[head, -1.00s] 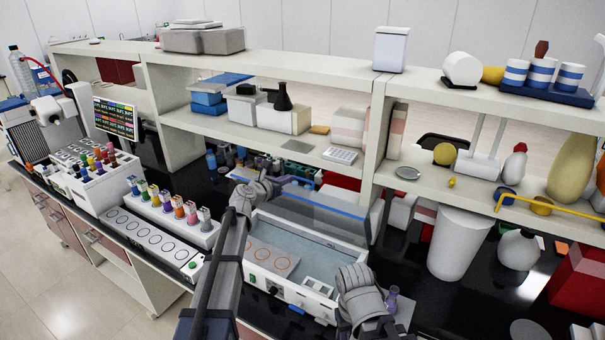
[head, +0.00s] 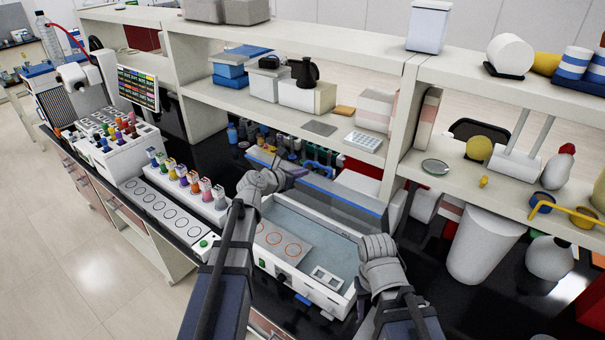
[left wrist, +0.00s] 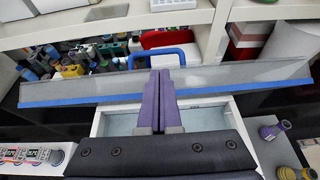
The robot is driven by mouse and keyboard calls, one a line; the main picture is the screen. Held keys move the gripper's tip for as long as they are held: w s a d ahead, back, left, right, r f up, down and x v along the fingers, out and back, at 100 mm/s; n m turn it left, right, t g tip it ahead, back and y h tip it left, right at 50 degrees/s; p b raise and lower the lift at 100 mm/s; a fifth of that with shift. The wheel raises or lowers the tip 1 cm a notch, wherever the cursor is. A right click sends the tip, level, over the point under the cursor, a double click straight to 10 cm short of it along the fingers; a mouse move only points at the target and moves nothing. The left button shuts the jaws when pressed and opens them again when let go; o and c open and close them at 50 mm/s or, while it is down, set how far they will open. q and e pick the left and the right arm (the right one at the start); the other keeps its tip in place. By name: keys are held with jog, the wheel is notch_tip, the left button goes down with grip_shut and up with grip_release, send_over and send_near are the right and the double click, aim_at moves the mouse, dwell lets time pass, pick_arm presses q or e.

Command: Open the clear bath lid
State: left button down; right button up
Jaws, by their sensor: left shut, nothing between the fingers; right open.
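The bath is a white box with a pale blue basin; its front (head: 300,287) faces me in the head view, and its rim (left wrist: 98,124) shows in the left wrist view. Its clear lid (head: 350,207) with a blue edge strip stands raised along the back side. It spans the left wrist view (left wrist: 235,80). My left gripper (head: 300,172) is shut and empty at the lid's left part; its purple fingers (left wrist: 160,90) overlap the lid there. I cannot tell whether they touch it. My right gripper (head: 378,250) is open by the bath's right end, its fingertips mostly hidden.
A vial row (head: 190,185) and a white panel with circles (head: 160,205) lie left of the bath. Bottles (left wrist: 75,62) and a blue handle (left wrist: 155,52) are behind the lid. A shelf (head: 330,142) overhangs the back. A white bin (head: 485,245) stands right.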

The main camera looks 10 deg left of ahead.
aim_at(320, 167)
pick_arm(q)
jog(key=b+x, duration=0.2)
jog(key=x, duration=0.6)
jog(key=shift+w+f+b, duration=0.15)
jog(key=shift+b, duration=0.25)
jog(key=w+d+r+p, duration=0.1)
jog(key=w+d, duration=0.1)
jog(key=w, duration=0.4)
jog(key=shift+w+d+r, duration=0.15)
jog(key=shift+w+d, duration=0.15)
jog(key=shift+d, duration=0.1)
